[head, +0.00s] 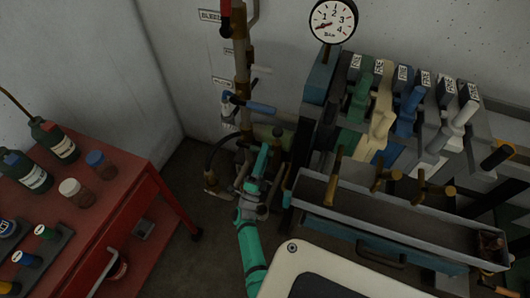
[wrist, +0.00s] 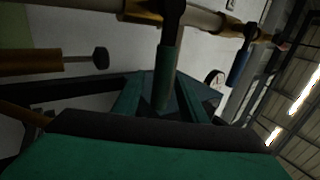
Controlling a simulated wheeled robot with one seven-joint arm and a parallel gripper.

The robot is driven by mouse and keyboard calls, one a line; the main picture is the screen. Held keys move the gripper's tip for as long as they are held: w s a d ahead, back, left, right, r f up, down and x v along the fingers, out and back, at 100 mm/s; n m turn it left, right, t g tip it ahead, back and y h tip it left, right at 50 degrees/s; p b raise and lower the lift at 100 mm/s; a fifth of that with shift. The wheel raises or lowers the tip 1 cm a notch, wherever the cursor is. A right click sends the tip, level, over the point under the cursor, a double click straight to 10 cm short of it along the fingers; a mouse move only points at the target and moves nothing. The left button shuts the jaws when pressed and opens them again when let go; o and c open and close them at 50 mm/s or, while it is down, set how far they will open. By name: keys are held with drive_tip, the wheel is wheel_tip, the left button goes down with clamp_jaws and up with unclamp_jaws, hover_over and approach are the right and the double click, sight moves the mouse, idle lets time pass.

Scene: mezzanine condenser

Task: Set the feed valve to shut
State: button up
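A brown vertical pipe (head: 242,62) on the wall carries several lever valves. I cannot read a feed label, so I cannot tell for sure which is the feed valve. A teal-handled lever (wrist: 167,70) low on the pipe is in front of my gripper (wrist: 160,98). In the wrist view its free end lies between my two teal fingers, which stand apart. I cannot tell whether they touch it. In the head view my gripper (head: 254,182) is at the lower pipe, partly covering this valve. A blue-handled lever (head: 258,107) above points right; it also shows in the wrist view (wrist: 239,67).
A black knob (head: 278,132) on a brass pipe is close beside my gripper. A pressure gauge (head: 333,20) and a bank of coloured levers (head: 405,110) stand right, with a metal trough (head: 330,190) in front. A red cart (head: 125,190) with bottles stands left.

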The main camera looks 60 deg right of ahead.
drive_tip(key=v, duration=1.1)
drive_tip(key=shift+t, duration=0.3)
drive_tip(key=shift+s+r, duration=0.1)
drive_tip(key=s+a+r+n+t+y, duration=0.1)
drive_tip(key=a+n+t+y, duration=1.5)
drive_tip(key=a+n, duration=0.85)
drive_tip(key=s+a+r+n+g+y, duration=0.1)
drive_tip(key=s+a+r+n+y, duration=0.3)
drive_tip(key=a, duration=0.6)
drive_tip(key=s+a+r+n+g+y, duration=0.1)
drive_tip(key=s+a+r+n+y, duration=0.3)
drive_tip(key=a, duration=0.6)
drive_tip(key=s+r+n, duration=0.2)
drive_tip(key=s+n, duration=0.1)
drive_tip(key=shift+s+a+g+y, duration=0.3)
drive_tip(key=shift+a+y, duration=0.05)
drive_tip(key=shift+y, duration=0.05)
drive_tip(key=shift+c, duration=1)
